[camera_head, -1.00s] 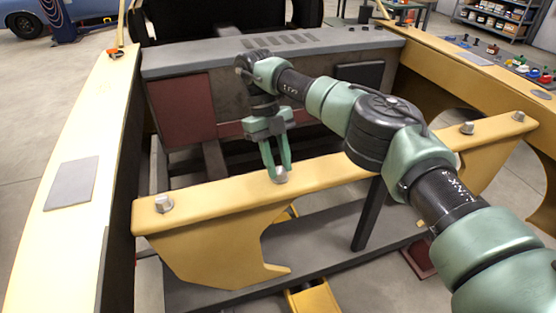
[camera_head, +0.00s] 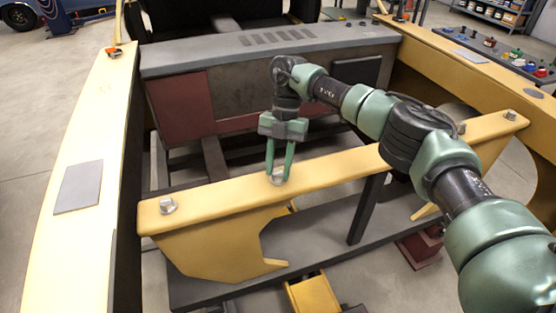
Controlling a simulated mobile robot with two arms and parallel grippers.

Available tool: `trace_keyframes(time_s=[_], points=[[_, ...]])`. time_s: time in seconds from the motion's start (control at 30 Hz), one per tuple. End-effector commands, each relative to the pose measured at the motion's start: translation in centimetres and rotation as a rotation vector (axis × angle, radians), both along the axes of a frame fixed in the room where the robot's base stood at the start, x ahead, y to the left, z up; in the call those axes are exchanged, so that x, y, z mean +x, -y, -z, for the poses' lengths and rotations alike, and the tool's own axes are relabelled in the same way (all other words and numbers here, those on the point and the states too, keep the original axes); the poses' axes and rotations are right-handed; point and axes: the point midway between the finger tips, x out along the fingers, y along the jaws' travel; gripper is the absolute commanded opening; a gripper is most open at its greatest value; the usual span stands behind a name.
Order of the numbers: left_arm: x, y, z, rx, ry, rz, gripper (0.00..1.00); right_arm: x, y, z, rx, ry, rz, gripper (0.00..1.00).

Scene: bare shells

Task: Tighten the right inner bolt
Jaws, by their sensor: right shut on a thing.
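A yellow crossbeam (camera_head: 335,169) spans the frame, with bolts along its top. My right gripper (camera_head: 279,176) points down and is shut on an inner bolt (camera_head: 278,180), the one left of the beam's middle in the picture. The fingers hide part of the bolt head, so how deep it sits cannot be seen. The other inner bolt (camera_head: 460,128) stands toward the right, partly behind my arm, with nothing on it. Outer bolts stand near the beam's left end (camera_head: 167,206) and right end (camera_head: 511,115). My left gripper is not in view.
Yellow side rails (camera_head: 95,150) run along the left and right (camera_head: 440,48). A grey plate (camera_head: 77,187) and an orange item (camera_head: 112,52) lie on the left rail. A dark grey cross panel (camera_head: 280,45) stands behind the beam.

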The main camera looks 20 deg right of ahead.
Motion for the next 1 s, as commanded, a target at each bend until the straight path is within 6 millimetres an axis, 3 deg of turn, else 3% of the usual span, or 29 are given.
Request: trace_keyframes(time_s=[0.03, 0.4, 0.93, 0.97, 1.0], points=[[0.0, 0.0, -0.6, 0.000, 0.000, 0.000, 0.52, 0.2, 0.1, -0.7, 0.005, 0.008, 0.034, 0.00], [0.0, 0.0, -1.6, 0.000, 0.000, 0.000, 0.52, 0.2, 0.1, -0.6, 0.007, 0.008, 0.185, 0.00], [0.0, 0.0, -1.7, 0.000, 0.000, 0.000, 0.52, 0.2, 0.0, -0.5, 0.007, 0.008, 0.208, 0.00], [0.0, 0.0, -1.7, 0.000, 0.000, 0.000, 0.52, 0.2, 0.0, -0.5, 0.007, 0.008, 0.208, 0.32], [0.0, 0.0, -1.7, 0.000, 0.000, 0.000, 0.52, 0.1, 0.0, -0.5, 0.007, 0.008, 0.207, 0.43]])
